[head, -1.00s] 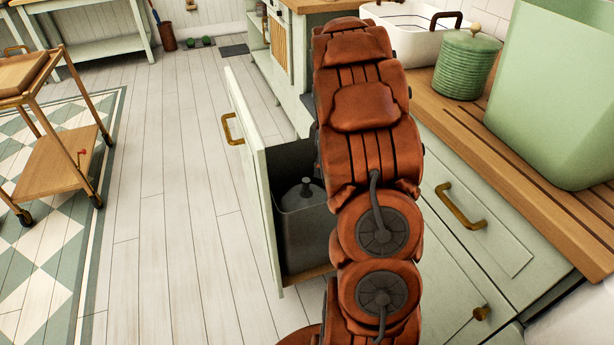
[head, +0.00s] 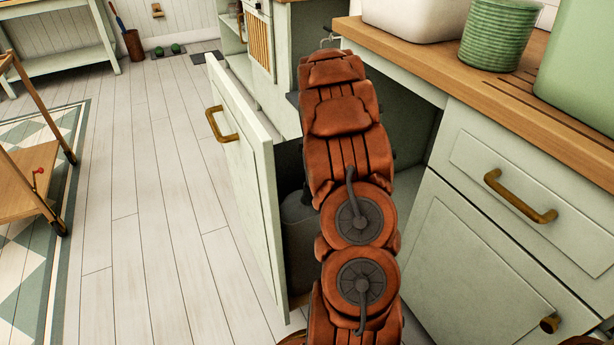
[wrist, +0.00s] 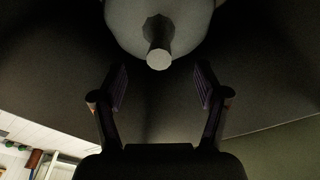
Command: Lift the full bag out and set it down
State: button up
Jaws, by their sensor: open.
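The full bag (wrist: 180,25) is a rounded grey shape at the top of the wrist view, with a narrow neck or knot (wrist: 159,55) pointing toward my gripper. In the head view the grey bag (head: 296,215) shows only partly, inside the pulled-out cabinet unit (head: 245,170), behind my arm. My gripper (wrist: 160,88) is open, with its two fingers apart and the neck just beyond and between their tips. Nothing is held. My arm hides the gripper in the head view.
The pull-out's front panel with a brass handle (head: 222,124) stands out over the floor. A worktop (head: 450,60) with a green ribbed canister (head: 497,33) is on the right. A wooden trolley (head: 35,180) stands at left. The plank floor (head: 150,200) between is clear.

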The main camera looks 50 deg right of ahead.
aim_at(308, 190)
jog(key=shift+w+a+f+b, duration=0.1)
jog(key=shift+f+b, duration=0.15)
jog(key=shift+f, duration=1)
jog(key=shift+w+a+f+b, duration=0.15)
jog(key=shift+f+b, duration=0.15)
jog(key=shift+f, duration=0.9)
jog(key=shift+w+a+f+b, duration=0.1)
jog(key=shift+f+b, duration=0.15)
jog(key=shift+f, duration=1)
grip_shut()
jog(key=shift+r, duration=0.1)
jog(key=shift+r+p, duration=1.7)
jog(key=shift+r, duration=4.25)
